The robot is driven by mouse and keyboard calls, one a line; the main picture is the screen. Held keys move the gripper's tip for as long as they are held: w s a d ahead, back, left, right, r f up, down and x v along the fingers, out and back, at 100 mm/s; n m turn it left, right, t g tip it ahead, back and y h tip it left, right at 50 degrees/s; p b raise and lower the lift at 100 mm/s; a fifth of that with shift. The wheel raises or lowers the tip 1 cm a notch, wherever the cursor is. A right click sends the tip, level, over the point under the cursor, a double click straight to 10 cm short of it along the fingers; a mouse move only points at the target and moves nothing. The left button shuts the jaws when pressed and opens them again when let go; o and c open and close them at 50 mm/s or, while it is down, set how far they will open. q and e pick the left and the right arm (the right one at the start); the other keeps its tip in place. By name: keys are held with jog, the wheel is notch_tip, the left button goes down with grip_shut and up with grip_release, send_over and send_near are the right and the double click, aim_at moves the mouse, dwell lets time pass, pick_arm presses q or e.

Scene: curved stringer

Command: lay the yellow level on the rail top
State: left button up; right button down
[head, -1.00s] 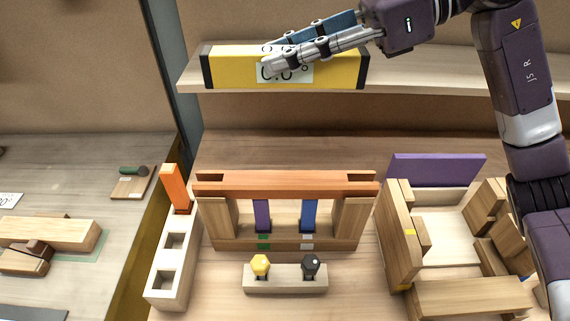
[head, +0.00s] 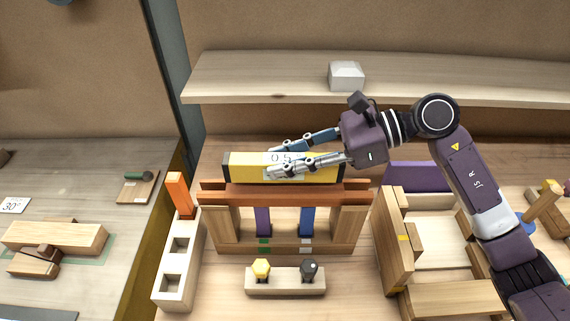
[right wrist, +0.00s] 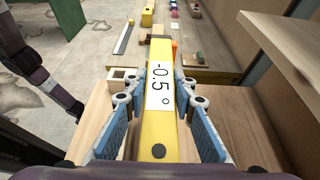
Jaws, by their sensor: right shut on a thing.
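The yellow level (head: 242,168) has black ends and a white display. It lies lengthwise along the reddish-brown rail top (head: 280,196), at its back edge in the head view. I cannot tell whether it touches the rail or hovers just above. My right gripper (head: 270,160) is shut on the level, with fingers on both sides of it. In the right wrist view the level (right wrist: 158,128) runs between the two blue finger pads, and its display reads -0.5°. My left gripper is not in view.
The rail stands on wooden posts with purple and blue uprights (head: 308,220) between them. An orange peg (head: 179,193) rises from a socketed block at left. A shelf (head: 260,80) behind holds a white block (head: 346,75). A wooden box frame (head: 395,240) stands at right.

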notch_tip(320, 180, down, 2)
jog(key=shift+f, duration=0.25)
jog(key=shift+f, duration=0.1)
jog(key=shift+f, duration=0.1)
jog(key=c, duration=1.6)
grip_release()
